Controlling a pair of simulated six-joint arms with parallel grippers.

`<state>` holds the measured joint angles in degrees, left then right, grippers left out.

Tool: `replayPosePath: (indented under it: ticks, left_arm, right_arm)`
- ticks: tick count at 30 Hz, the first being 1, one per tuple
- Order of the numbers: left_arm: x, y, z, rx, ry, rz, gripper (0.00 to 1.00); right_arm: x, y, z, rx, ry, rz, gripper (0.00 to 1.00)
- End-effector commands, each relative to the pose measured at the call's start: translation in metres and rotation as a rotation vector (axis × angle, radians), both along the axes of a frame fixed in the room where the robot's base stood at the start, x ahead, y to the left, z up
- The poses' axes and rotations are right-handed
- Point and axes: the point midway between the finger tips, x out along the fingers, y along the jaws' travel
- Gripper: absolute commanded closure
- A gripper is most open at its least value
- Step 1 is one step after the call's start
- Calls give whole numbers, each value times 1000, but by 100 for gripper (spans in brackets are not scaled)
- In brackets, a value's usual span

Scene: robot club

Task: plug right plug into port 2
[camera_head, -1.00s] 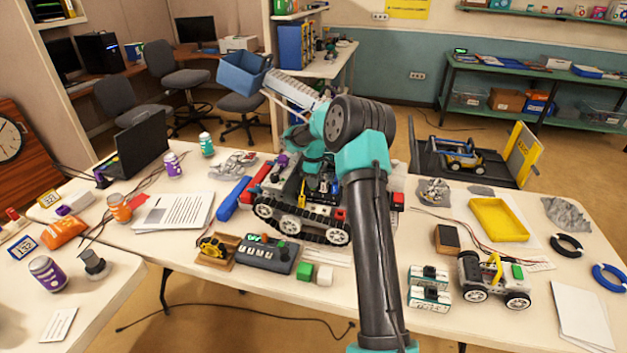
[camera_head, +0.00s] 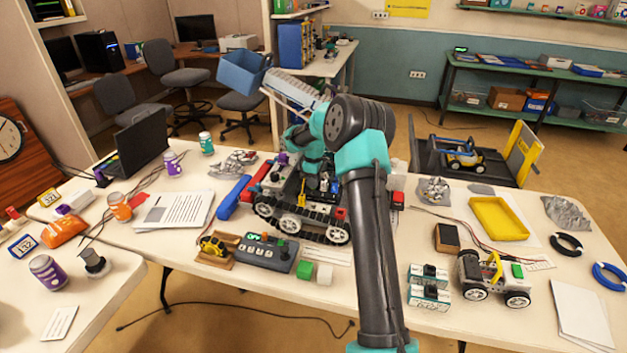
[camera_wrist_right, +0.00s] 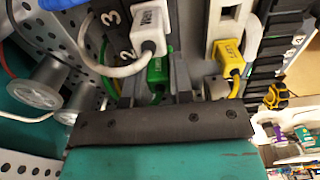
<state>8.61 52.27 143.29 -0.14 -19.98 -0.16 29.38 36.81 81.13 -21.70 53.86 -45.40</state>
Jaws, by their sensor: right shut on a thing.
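The tracked rover (camera_head: 290,222) stands mid-table, partly behind my right arm. My right gripper (camera_wrist_right: 155,92) reaches into its top; the arm hides most of this in the head view. In the right wrist view its dark fingers are shut on a green plug (camera_wrist_right: 158,72) with a green cable. A white plug (camera_wrist_right: 148,28) with a white cable sits just beyond, by a dark port block (camera_wrist_right: 116,36) marked 3 and 2. A yellow plug (camera_wrist_right: 230,58) with a yellow cable sits to the right at a pale strip. The green plug's tip is hidden. My left gripper is out of view.
A small wheeled car (camera_head: 492,278) and a yellow tray (camera_head: 499,219) are to the right. Perforated metal and wheels (camera_wrist_right: 32,90) border the gripper's left.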

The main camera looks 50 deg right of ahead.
Motion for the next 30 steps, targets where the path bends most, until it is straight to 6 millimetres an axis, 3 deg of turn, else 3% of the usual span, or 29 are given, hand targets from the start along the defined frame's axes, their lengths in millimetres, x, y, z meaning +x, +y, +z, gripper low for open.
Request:
replayPosePath:
  ticks: [27, 28, 30]
  left_arm:
    - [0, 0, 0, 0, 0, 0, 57]
    - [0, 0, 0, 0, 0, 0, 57]
    - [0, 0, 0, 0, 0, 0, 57]
  right_arm:
    - [-1, 1, -5, 3, 4, 0, 100]
    - [-1, 1, -5, 3, 4, 0, 77]
    - [-1, 1, -5, 3, 4, 0, 70]
